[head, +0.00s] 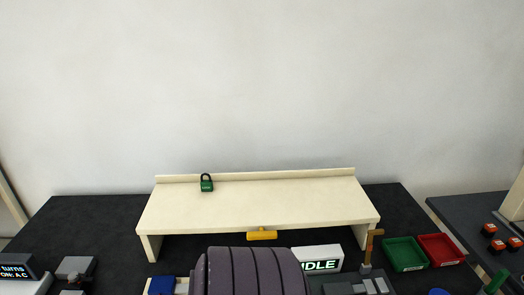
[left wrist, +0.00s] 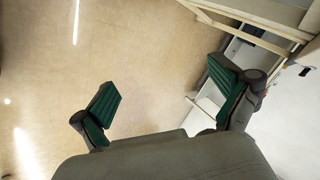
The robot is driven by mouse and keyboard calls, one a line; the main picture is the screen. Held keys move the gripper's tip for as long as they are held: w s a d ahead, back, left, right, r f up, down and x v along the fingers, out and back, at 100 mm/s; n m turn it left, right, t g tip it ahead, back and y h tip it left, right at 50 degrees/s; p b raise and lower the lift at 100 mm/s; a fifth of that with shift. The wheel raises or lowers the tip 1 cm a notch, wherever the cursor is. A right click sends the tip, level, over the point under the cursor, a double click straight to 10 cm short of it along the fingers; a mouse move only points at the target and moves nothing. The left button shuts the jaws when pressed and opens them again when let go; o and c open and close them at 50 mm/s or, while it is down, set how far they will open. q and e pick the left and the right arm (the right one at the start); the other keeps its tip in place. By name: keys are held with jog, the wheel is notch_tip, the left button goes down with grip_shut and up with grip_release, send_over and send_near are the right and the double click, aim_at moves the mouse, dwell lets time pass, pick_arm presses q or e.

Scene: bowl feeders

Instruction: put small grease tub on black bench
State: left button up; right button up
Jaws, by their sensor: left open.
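The black bench (head: 95,220) fills the lower part of the head view, with a bare dark area at its left. I cannot make out a small grease tub in either view. My left gripper (left wrist: 168,97) is open and empty in the left wrist view, its two green-padded fingers wide apart above a tan floor. It does not show in the head view. My right gripper is not in view.
A cream riser shelf (head: 250,205) stands on the bench, holding a green padlock (head: 207,185). A green tray (head: 404,254), a red tray (head: 440,250), an IDLE display (head: 320,261) and a yellow item (head: 262,235) are near it. A second dark table (head: 465,222) is at right.

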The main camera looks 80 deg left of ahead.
pick_arm(q)
jog(key=s+a+f+n+g, duration=0.1)
jog(key=s+f+n+g, duration=0.1)
jog(key=s+f, duration=0.4)
jog(key=s+a+f+n+g, duration=0.2)
jog(key=s+f, duration=0.5)
jog(key=s, duration=1)
jog(key=s+a+f+n+g, duration=0.2)
jog(key=s+f, duration=0.5)
jog(key=s, duration=0.5)
jog(key=shift+a+f+n+g, duration=0.2)
jog(key=shift+n+g, duration=0.4)
jog(key=shift+n, duration=0.6)
